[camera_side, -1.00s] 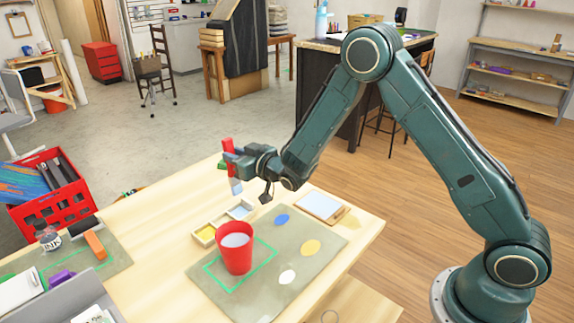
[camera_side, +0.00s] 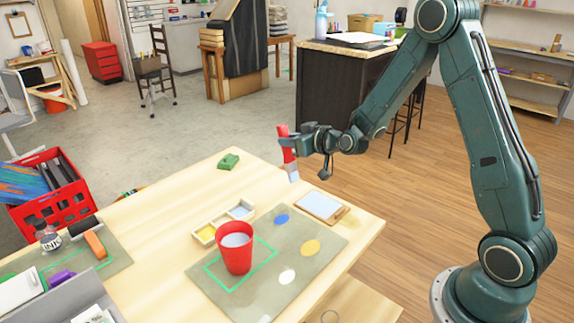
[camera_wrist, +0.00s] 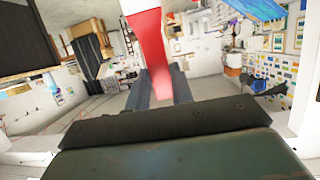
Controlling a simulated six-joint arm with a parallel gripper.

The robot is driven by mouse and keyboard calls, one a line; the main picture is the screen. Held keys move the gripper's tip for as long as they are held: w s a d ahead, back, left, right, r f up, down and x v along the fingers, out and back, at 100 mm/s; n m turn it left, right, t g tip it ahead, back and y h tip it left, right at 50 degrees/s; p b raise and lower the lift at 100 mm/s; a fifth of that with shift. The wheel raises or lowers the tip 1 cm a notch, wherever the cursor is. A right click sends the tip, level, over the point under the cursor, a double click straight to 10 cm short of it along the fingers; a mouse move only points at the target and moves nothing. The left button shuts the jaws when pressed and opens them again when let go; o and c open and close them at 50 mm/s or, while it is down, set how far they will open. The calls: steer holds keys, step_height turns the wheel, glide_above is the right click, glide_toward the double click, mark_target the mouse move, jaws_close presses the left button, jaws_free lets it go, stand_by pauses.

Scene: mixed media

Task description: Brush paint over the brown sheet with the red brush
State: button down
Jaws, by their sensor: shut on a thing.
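My gripper (camera_side: 294,139) is shut on the red brush (camera_side: 288,154), which hangs nearly upright with its pale end down. In the wrist view the red handle (camera_wrist: 148,38) lies between my two fingers (camera_wrist: 158,88). The brush appears above the table, up and left of a flat board (camera_side: 320,206) with brown edges and a pale sheet on top; I cannot tell the exact height. No plainly brown sheet shows otherwise. A small paint tray (camera_side: 222,225) with yellow and pale blue wells lies left of the board.
A red cup (camera_side: 236,256) stands on a grey-green mat (camera_side: 262,295) inside a green outline. The mat bears blue, tan and white ovals. A green block (camera_side: 228,161) lies at the table's back edge. The left table holds an ink jar (camera_side: 47,236) and orange block (camera_side: 95,245).

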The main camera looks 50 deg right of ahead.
steer(key=shift+s+d+r+g, duration=0.6)
steer(key=shift+s+d, duration=1.1)
steer(key=shift+s, duration=0.9)
step_height(320, 180, down, 7)
steer(key=shift+n+y, duration=0.3)
steer(key=shift+y, duration=0.1)
steer(key=shift+f, duration=0.15)
steer(key=shift+f, duration=1.45)
steer(key=shift+f, duration=0.45)
steer(key=shift+s, duration=1.5)
steer(key=shift+s, duration=0.1)
